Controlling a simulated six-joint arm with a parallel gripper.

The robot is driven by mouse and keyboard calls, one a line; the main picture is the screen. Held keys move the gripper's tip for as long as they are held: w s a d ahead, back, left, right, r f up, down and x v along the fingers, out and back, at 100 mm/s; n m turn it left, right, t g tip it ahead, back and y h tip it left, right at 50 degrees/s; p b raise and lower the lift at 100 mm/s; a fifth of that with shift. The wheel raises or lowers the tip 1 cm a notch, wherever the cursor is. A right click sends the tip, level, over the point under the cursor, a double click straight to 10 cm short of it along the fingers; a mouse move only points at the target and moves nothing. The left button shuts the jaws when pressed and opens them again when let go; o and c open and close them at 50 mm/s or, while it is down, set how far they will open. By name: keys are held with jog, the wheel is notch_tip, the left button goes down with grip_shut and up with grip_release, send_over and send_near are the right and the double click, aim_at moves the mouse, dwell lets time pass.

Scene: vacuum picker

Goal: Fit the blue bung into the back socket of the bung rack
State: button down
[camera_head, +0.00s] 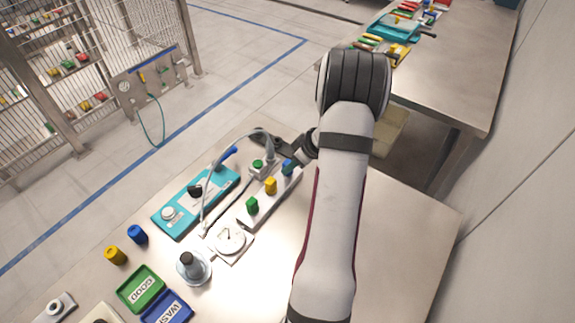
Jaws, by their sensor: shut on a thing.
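The bung rack (285,187) is a pale, narrow block on the bench, running from lower left to upper right. A green bung (252,205) stands at its front end and a yellow bung (270,186) in its middle. The blue bung (288,168) is at the back end of the rack, upright or nearly so. My gripper (289,159) is at the blue bung, shut on it, reaching in from the upper right. My wrist partly hides the gripper and the back end of the rack. I cannot tell how deep the blue bung sits in the back socket.
A teal unit (180,228) with knobs lies left of the rack. A white dial gauge (230,240) and a suction cup (192,266) stand in front. Yellow (115,255) and blue (137,234) cylinders and green (128,294) and blue trays are lower left. Bench right of my arm is clear.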

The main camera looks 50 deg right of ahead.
jog(key=shift+r, duration=2.5)
